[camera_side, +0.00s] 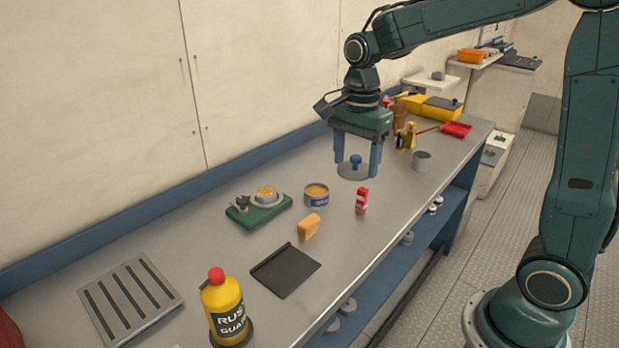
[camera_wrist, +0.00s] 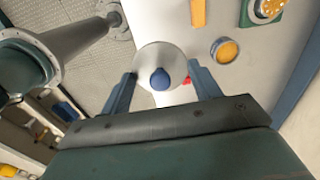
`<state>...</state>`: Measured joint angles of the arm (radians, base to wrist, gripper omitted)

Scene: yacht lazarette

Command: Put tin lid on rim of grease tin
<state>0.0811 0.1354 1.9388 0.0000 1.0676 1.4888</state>
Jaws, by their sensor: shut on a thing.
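The tin lid (camera_side: 351,173) is a grey disc with a blue knob on top. My gripper (camera_side: 357,168) points down and is shut on the lid, with one finger at each side of it. The lid looks level and held above the bench; it also shows in the wrist view (camera_wrist: 147,59) between the fingers (camera_wrist: 162,84). The grease tin (camera_side: 317,201) is a short blue can with orange grease, open at the top. It stands left of the lid in the side view, apart from it, and right of the lid in the wrist view (camera_wrist: 226,50).
An orange sponge (camera_side: 309,227), a green-based device (camera_side: 262,215), a black mat (camera_side: 285,270) and a yellow bottle (camera_side: 224,308) are nearer.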

